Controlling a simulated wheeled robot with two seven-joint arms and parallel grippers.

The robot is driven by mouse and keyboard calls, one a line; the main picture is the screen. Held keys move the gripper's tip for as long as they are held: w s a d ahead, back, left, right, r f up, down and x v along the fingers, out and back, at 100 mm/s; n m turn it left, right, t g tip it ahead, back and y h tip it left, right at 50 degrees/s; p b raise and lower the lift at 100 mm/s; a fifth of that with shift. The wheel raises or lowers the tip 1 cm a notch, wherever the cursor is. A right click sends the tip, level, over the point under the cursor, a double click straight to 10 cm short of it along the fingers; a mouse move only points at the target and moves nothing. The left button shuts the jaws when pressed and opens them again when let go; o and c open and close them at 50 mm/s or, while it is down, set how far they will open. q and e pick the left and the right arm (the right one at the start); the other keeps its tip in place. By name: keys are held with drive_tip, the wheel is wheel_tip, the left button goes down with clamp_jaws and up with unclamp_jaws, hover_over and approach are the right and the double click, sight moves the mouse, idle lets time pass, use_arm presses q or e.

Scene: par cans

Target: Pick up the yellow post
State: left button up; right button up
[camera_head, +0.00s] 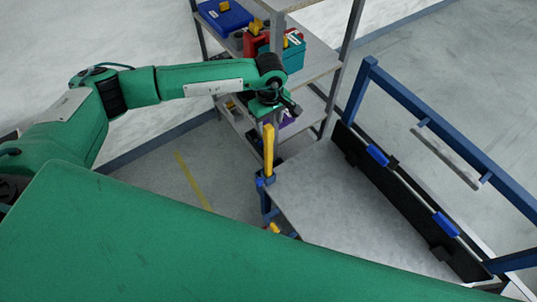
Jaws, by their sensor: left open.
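The yellow post (268,150) stands upright at the near left corner of a blue-framed cart with a grey deck (335,205). Its lower end meets a blue fitting (265,180) on the frame. My left arm reaches in from the left, and my left gripper (274,112) is at the top of the post, pointing down. It is open. The fingers are small and dark here, so I cannot tell whether they are around the post or just above it. My right gripper is not in view.
A grey shelf unit (318,62) stands behind the gripper, with a blue case (225,17), a red case (255,42) and a teal case (293,57) on it. The cart's blue rail (430,118) runs along its right side. The cart deck is bare.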

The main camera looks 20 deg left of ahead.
sight(268, 127)
use_arm(q)
drive_tip(key=f+p, duration=0.2)
drive_tip(key=f, duration=0.1)
drive_tip(key=shift+a, duration=0.2)
drive_tip(key=shift+w+f, duration=0.1)
drive_tip(key=shift+f, duration=0.45)
drive_tip(key=c, duration=1)
drive_tip(key=shift+r, duration=0.1)
